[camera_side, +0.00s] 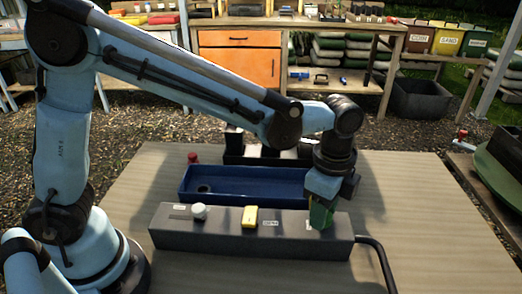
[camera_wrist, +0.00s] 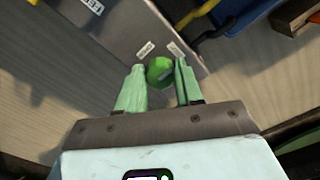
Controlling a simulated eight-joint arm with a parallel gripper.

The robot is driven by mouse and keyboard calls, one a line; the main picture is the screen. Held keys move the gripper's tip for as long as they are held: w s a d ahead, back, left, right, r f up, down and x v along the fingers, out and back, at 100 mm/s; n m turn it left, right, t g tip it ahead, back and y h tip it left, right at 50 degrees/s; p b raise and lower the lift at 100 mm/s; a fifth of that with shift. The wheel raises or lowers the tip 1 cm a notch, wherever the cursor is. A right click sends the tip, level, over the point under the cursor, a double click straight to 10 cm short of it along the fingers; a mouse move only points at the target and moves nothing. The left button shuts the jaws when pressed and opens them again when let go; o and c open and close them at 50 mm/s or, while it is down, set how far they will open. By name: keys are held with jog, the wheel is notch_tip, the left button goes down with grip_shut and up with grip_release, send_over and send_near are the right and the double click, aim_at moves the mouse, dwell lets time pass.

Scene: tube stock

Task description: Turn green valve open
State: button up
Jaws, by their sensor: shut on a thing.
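The green valve knob (camera_wrist: 159,71) sits on top of a grey box, near its right end in the side view. My gripper (camera_wrist: 160,65) points down at it, with one pale green finger on each side, and is shut on it. In the side view my gripper (camera_side: 322,207) is at the box's right end, and the green there is partly covered by the fingers. The grey box (camera_side: 180,238) also carries a white knob (camera_side: 199,211) at left and a yellow handle (camera_side: 250,216) in the middle, with small white labels beside them. How far the green valve is turned cannot be told.
A blue tray (camera_side: 225,194) lies right behind the box, with a dark bin behind it. A small red-topped thing (camera_side: 193,158) stands at the tray's left. A black hose (camera_side: 380,262) leaves the box's right end. The table (camera_side: 430,215) is clear at right.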

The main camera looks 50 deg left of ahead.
jog(key=shift+n, duration=0.3)
jog(key=n, duration=0.9)
jog(key=shift+s, duration=0.1)
jog(key=n, duration=0.4)
jog(key=shift+d, duration=0.1)
jog(key=shift+n, duration=2.1)
jog(key=shift+d, duration=0.1)
jog(key=o, duration=1)
jog(key=shift+o, duration=0.2)
